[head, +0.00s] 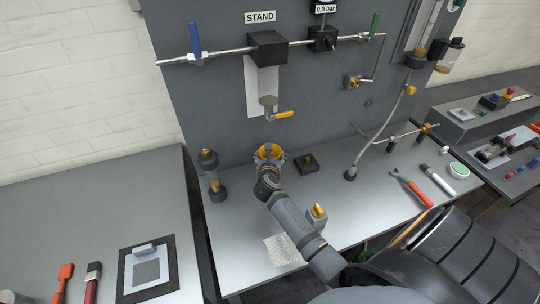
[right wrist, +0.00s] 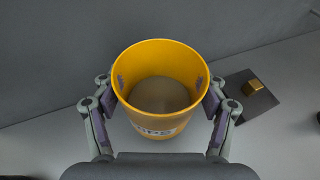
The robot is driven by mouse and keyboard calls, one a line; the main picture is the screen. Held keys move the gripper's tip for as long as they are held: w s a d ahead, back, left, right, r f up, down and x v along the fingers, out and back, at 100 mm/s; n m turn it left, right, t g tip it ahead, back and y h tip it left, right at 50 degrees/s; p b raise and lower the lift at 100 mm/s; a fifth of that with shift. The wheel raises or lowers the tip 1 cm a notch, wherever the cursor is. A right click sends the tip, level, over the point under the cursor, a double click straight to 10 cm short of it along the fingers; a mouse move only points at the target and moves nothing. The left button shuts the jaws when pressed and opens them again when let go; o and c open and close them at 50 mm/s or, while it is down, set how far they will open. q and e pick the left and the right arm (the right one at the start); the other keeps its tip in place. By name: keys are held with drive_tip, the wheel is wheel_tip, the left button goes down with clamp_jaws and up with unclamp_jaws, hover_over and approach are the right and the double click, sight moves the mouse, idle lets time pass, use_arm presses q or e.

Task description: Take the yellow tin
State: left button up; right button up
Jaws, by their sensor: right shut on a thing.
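The yellow tin (right wrist: 161,125) is an open, round container with a yellow inside and dark lettering on its side. In the right wrist view its mouth faces the camera. A greyish-brown surface shows inside at the bottom. My right gripper (right wrist: 161,98) is shut on it, with one finger pad against each side. In the head view the tin (head: 268,149) is near the back of the middle bench, mostly behind my right gripper (head: 269,160). Whether the tin touches the bench I cannot tell. My left gripper is not in view.
A dark square block with a brass top (head: 307,163) stands right of the tin. A dark fitting (head: 215,188) stands to the left. A tap with an orange handle (head: 284,115) hangs above. A white mesh sheet (head: 283,249) lies at the front. The bench's left front is clear.

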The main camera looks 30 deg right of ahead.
drive_tip(key=s+r+p, duration=0.1)
drive_tip(key=r, duration=0.1)
drive_tip(key=s+a+r+p, duration=0.1)
drive_tip(key=r+p, duration=0.1)
drive_tip(key=s+r+p, duration=0.1)
drive_tip(key=r+p, duration=0.1)
drive_tip(key=shift+s+a, duration=0.25)
drive_tip(key=shift+a, duration=0.05)
use_arm(q)
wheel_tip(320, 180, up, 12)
drive_tip(key=p, duration=0.4)
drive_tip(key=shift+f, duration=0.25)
use_arm(e)
drive_tip(key=s+d+v, duration=0.1)
drive_tip(key=v, duration=0.9)
drive_tip(key=shift+s, duration=0.2)
